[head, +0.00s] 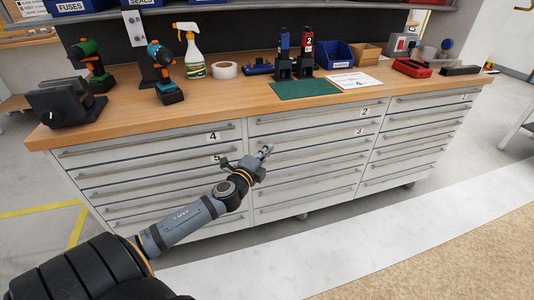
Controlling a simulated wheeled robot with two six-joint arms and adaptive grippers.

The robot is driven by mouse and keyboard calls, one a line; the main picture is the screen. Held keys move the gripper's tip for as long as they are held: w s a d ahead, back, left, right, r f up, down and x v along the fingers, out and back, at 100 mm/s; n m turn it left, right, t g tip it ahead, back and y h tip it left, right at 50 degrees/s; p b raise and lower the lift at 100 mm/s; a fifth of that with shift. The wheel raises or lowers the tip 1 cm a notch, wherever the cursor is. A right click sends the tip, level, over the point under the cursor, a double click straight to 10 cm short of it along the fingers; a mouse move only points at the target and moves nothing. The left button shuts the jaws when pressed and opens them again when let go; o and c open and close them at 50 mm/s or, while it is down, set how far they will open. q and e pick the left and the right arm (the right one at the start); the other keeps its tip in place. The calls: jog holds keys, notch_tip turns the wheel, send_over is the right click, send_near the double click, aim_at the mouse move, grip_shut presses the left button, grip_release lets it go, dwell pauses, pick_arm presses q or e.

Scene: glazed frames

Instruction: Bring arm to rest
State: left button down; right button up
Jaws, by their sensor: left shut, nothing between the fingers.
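My left arm comes in from the lower left and reaches up and right in the head view. My left gripper (266,151) is shut and empty. It shows in front of the grey drawer fronts, near the gap between the left and middle drawer columns. I cannot tell if it touches a drawer handle. The drawer cabinet (310,180) has several drawers, and all look closed. My right gripper is not in view.
The wooden worktop (220,100) holds drills, a spray bottle (194,55), a tape roll (224,70), a green mat (305,88), a blue bin (334,54) and a red case (412,68). The floor in front of the cabinet (350,245) is clear.

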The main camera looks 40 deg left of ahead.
pick_arm(q)
jog(key=shift+a+f, duration=0.1)
